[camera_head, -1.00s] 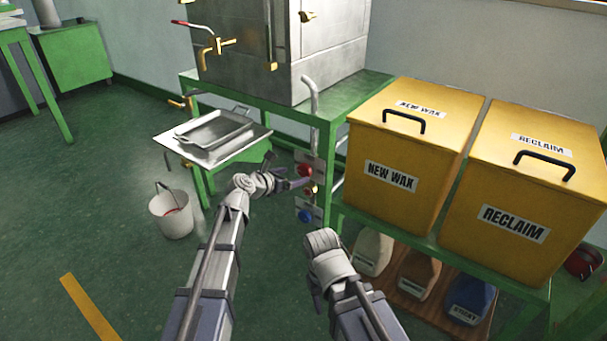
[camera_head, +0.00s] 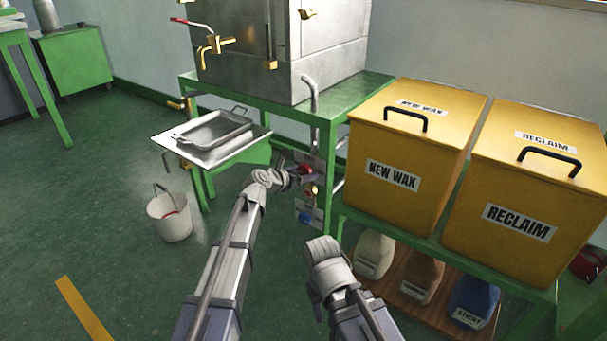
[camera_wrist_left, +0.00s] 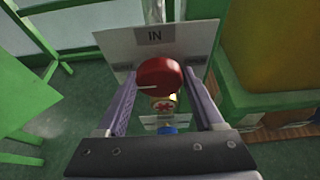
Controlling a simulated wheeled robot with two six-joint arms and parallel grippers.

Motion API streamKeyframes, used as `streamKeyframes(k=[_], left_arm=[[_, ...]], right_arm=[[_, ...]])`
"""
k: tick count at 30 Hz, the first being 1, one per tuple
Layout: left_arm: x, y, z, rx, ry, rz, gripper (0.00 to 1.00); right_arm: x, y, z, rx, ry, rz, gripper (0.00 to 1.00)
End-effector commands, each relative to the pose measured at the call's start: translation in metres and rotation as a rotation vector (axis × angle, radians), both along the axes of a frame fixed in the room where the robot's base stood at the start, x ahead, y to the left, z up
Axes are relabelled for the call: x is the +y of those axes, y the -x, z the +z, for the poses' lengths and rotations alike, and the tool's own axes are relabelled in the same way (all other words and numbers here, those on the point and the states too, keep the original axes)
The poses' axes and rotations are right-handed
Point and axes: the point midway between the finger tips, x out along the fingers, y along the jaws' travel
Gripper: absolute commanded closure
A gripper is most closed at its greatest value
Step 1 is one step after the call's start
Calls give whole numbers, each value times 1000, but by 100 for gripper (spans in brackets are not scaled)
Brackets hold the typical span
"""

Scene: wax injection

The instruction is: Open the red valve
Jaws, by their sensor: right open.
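The red valve is a round red knob (camera_wrist_left: 160,77) below a plate (camera_wrist_left: 190,38) marked "IN" in the left wrist view. In the head view the red knob (camera_head: 306,169) is partly hidden behind my left gripper (camera_head: 304,177), at the machine table's front. The left wrist view shows my left gripper (camera_wrist_left: 161,85) open, with one finger on each side of the knob. The fingers are very close to its rim; contact is not clear. My right gripper (camera_head: 318,298) is low in the head view, apart from the valve, its fingers mostly hidden.
A blue knob (camera_head: 306,216) sits below the red one. A metal tray (camera_head: 213,137) and a bucket (camera_head: 172,220) are on the left. Yellow NEW WAX (camera_head: 395,205) and RECLAIM (camera_head: 490,250) bins stand on the right. Open green floor lies at the left.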

Motion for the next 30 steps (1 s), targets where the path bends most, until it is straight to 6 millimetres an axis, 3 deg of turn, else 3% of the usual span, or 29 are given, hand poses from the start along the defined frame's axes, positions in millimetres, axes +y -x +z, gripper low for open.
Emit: streamKeyframes(k=[2, 15, 30], left_arm=[[0, 0, 0, 0, 0, 0, 41], [0, 0, 0, 0, 0, 0, 91], [-1, 1, -1, -103, -140, -1, 92]], right_arm=[[0, 0, 0, 0, 0, 0, 50], [0, 0, 0, 0, 0, 0, 50], [0, 0, -2, 0, 0, 0, 50]])
